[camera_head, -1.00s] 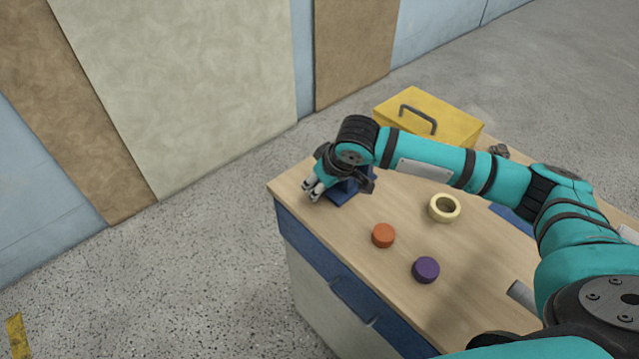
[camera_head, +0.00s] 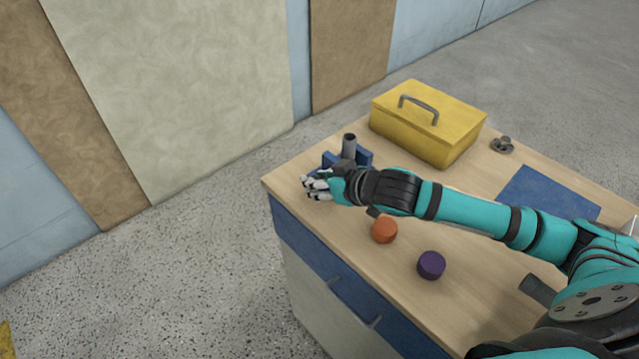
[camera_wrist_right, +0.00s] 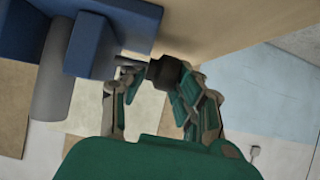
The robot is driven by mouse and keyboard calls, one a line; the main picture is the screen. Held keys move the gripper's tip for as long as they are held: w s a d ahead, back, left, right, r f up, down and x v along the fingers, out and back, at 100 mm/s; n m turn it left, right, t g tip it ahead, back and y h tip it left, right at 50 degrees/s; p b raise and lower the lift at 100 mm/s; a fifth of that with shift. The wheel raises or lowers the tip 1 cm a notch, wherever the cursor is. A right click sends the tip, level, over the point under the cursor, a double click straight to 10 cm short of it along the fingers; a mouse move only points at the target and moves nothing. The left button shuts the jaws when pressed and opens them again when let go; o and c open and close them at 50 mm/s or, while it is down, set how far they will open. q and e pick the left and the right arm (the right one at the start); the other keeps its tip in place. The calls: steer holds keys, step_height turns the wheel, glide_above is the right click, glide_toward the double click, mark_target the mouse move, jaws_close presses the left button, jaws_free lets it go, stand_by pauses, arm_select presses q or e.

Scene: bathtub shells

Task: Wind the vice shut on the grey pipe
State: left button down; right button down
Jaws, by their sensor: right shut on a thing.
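The blue vice (camera_head: 365,157) stands near the far left corner of the workbench. The grey pipe (camera_head: 349,146) stands upright between its jaws, and it also shows in the right wrist view (camera_wrist_right: 52,95). The wrist view shows the vice's blue blocks (camera_wrist_right: 92,45) beside the pipe; I cannot tell whether both jaws touch it. A dark knob on a thin shaft (camera_wrist_right: 166,71) sticks out from the vice. My right gripper (camera_head: 316,187) is at the vice's near side, its fingers (camera_wrist_right: 158,100) shut on this knob. My left gripper is out of view.
A yellow toolbox (camera_head: 430,120) stands behind the vice. An orange disc (camera_head: 384,230) and a purple disc (camera_head: 431,265) lie in front of my right arm. A blue mat (camera_head: 548,190) and a dark metal part (camera_head: 502,145) lie to the right.

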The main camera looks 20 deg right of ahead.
steer(key=shift+s+a+f, duration=0.2)
steer(key=shift+a, duration=0.15)
steer(key=c, duration=1.2)
jaws_free()
steer(key=shift+a+r, duration=0.1)
steer(key=shift+w+r, duration=0.1)
steer(key=shift+v, duration=6.05)
steer(key=shift+w, duration=0.1)
